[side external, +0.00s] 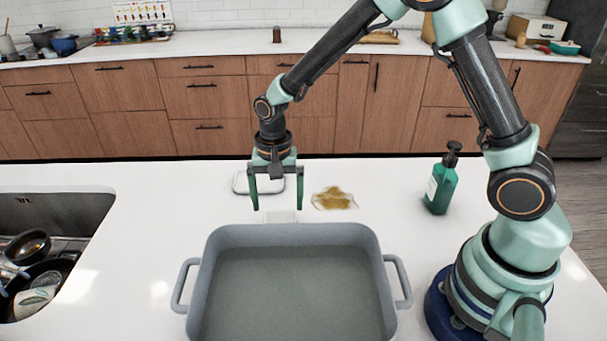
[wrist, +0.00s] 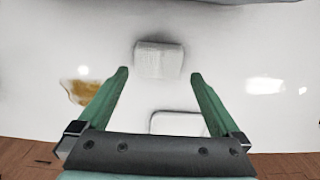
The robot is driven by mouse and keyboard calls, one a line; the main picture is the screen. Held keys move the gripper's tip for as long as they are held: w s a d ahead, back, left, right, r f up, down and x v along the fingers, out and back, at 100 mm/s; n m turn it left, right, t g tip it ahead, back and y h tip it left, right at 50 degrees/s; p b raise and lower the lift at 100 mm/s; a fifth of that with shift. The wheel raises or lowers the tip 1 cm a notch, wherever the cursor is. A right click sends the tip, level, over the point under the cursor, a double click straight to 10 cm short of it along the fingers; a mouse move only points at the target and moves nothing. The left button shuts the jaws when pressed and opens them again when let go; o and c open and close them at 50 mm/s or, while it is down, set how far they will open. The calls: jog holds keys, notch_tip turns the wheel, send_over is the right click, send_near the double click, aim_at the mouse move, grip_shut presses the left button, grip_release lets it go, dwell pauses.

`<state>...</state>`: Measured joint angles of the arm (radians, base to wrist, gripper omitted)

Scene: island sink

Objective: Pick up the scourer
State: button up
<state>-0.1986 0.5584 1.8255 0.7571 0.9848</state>
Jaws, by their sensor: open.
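A small white block with a textured face, which looks like the scourer (side external: 282,216), lies on the white counter just behind the grey basin. In the wrist view the scourer (wrist: 159,59) lies ahead of and between the fingertips, with counter around it. My gripper (side external: 277,208) points down with its two green fingers apart and nothing between them. In the wrist view my gripper (wrist: 160,73) is open and empty. The fingertips appear close to the scourer, but their exact height above the counter is hard to tell.
A grey two-handled basin (side external: 218,241) stands in front. A white-rimmed dish (side external: 240,184) lies behind my gripper. A flat yellow-brown patch (side external: 334,199) lies to the right, then a green pump bottle (side external: 441,181). A sink (side external: 45,212) with dishes is at left.

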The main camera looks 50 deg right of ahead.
aim_at(279, 217)
jog(key=f, duration=0.5)
jog(key=shift+s+f, duration=0.1)
jog(key=shift+s, duration=0.15)
jog(key=c, duration=1)
jog(key=shift+c, duration=0.3)
